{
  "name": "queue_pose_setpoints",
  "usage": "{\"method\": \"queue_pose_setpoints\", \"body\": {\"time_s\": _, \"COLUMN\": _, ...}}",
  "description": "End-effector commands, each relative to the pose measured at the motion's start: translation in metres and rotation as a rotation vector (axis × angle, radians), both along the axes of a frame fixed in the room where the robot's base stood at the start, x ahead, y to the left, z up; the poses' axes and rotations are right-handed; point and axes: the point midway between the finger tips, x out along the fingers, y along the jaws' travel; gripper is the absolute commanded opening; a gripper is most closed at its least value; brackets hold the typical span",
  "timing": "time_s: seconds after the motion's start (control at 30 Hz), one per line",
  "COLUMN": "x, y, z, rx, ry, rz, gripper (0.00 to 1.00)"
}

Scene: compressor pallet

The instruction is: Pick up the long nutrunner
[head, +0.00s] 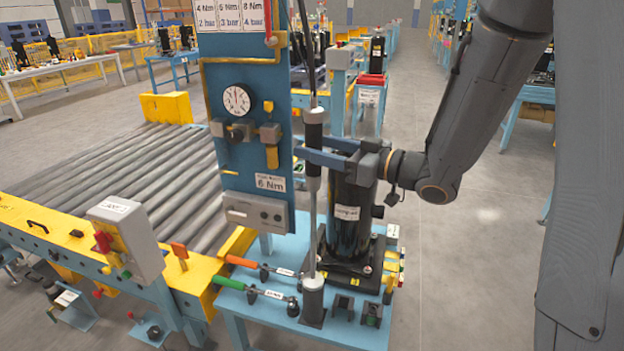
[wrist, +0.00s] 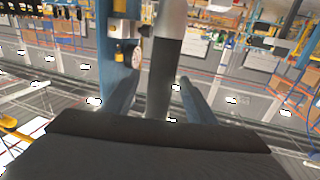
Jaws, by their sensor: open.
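The long nutrunner (head: 313,220) stands upright on the blue bench, a slim tool with a dark grip and a thin silver shaft. Its lower end sits in a grey holder (head: 313,302), and a cable runs up from its top. My gripper (head: 305,148) reaches in from the right at the height of the tool's upper body. Its fingers are open, one on each side of the nutrunner. In the wrist view the nutrunner (wrist: 165,75) rises between the fingers, with a visible gap to the right finger.
A blue panel (head: 238,150) with a gauge stands close left of the tool. A black compressor (head: 348,220) is just behind, under my gripper. Orange-handled (head: 243,262) and green-handled (head: 238,286) tools lie on the bench front. A roller conveyor (head: 130,185) is at left; floor at right is clear.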

Motion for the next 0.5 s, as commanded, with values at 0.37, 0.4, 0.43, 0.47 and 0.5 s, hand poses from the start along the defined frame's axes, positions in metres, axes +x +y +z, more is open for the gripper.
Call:
{"method": "queue_pose_setpoints", "body": {"time_s": 0.37, "x": 0.023, "y": 0.04, "z": 0.002, "rx": -0.001, "ry": -0.001, "rz": 0.002, "gripper": 0.51}}
{"method": "queue_pose_setpoints", "body": {"time_s": 0.4, "x": 0.024, "y": 0.041, "z": 0.002, "rx": -0.001, "ry": -0.002, "rz": 0.001, "gripper": 0.51}}
{"method": "queue_pose_setpoints", "body": {"time_s": 0.43, "x": 0.025, "y": 0.041, "z": 0.002, "rx": -0.001, "ry": -0.002, "rz": 0.001, "gripper": 0.51}}
{"method": "queue_pose_setpoints", "body": {"time_s": 0.47, "x": 0.025, "y": 0.041, "z": 0.002, "rx": -0.001, "ry": -0.002, "rz": 0.001, "gripper": 0.51}}
{"method": "queue_pose_setpoints", "body": {"time_s": 0.5, "x": 0.025, "y": 0.041, "z": 0.002, "rx": -0.001, "ry": -0.002, "rz": 0.0, "gripper": 0.51}}
